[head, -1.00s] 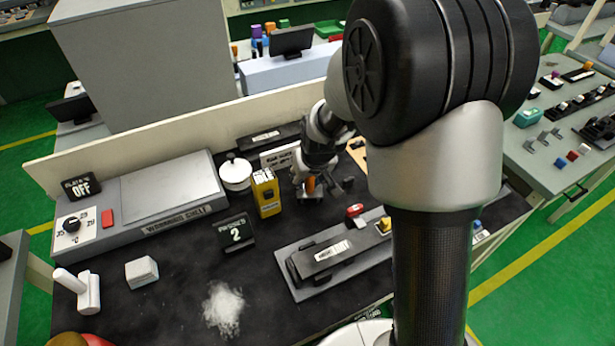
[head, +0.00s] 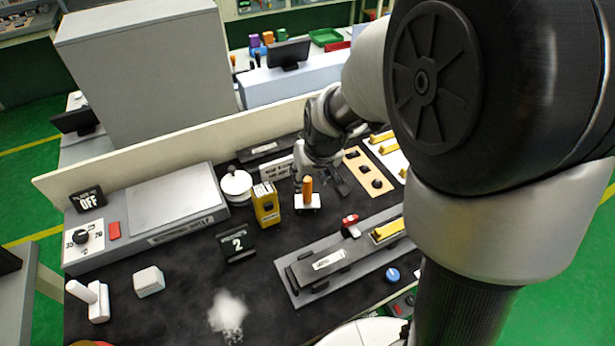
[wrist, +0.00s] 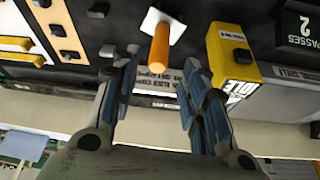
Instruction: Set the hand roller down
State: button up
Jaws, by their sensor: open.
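The hand roller, with an orange handle (head: 308,188) and a white base, stands upright on the black worktop beside the yellow box. In the wrist view its handle (wrist: 160,46) points toward me, and its white plate lies against the dark surface. My gripper (wrist: 160,57) is open, with one finger on each side of the handle's near end in the picture. A dark gap shows between handle and fingers. In the head view my arm covers part of the gripper.
A yellow box (head: 266,204) stands close left of the roller, and a sign (head: 278,168) behind it. A "2" sign (head: 236,242), a grey fixture with a clip strip (head: 330,262) and a white-lidded pot (head: 236,186) are nearby. Parts boards (head: 372,172) lie to the right.

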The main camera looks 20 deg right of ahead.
jog(key=s+r, duration=0.6)
jog(key=s, duration=0.6)
jog(key=s+r, duration=0.7)
jog(key=s, duration=0.5)
jog(key=shift+s+r+m, duration=0.2)
jog(key=shift+m, duration=0.2)
